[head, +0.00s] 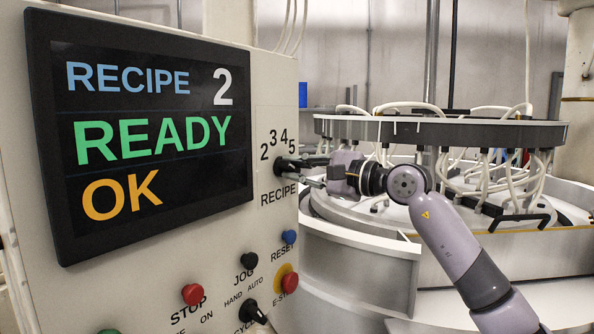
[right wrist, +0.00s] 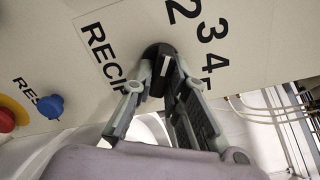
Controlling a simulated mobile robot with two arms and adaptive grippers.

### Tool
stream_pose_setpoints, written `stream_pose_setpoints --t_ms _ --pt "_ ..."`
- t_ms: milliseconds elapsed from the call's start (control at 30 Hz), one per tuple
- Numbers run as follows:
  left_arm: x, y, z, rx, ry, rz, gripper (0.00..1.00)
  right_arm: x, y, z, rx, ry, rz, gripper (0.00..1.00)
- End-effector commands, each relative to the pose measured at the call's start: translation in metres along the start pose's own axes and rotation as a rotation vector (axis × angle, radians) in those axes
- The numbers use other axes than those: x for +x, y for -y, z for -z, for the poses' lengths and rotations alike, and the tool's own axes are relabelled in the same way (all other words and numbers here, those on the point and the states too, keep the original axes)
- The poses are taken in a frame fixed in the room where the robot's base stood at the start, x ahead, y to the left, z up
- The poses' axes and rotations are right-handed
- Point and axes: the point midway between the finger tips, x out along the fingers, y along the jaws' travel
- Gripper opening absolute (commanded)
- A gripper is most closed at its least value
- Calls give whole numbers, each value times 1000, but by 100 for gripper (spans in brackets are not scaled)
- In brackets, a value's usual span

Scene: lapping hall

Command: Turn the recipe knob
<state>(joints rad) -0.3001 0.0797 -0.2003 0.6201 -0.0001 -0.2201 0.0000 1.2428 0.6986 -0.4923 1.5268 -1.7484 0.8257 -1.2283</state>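The black recipe knob (head: 281,168) is on the side panel, below the digits 2 to 5 and above the word RECIPE. In the right wrist view the knob (right wrist: 161,62) shows a white pointer mark, which seems to point toward the 2. My right gripper (head: 312,172) is at the knob. In the right wrist view its two fingers (right wrist: 158,85) are spread on either side of the knob, with a gap showing; contact is not clear. The screen (head: 150,130) reads RECIPE 2, READY, OK. My left gripper is not in view.
Below the knob are a blue RESET button (head: 289,237), a red E-STOP (head: 290,282), a JOG button (head: 249,260), a red STOP button (head: 193,294) and a selector (head: 251,311). A round lapping machine (head: 440,131) with hoses stands behind my right arm.

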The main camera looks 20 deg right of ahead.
Motion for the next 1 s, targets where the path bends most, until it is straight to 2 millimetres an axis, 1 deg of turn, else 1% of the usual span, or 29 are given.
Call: stream_pose_setpoints --t_ms 33,267,533,633,767,1000 --pt "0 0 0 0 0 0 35 0 -1 0 0 -1 -2 18" --pt "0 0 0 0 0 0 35 0 0 0 1 0 -1 33" --pt "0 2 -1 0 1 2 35 0 0 0 2 0 0 33" --pt "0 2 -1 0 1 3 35 -5 0 1 2 -1 1 33" --pt "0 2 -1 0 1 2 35 -24 0 2 1 -4 2 33" --pt "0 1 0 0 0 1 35 -76 0 3 0 -6 1 33"
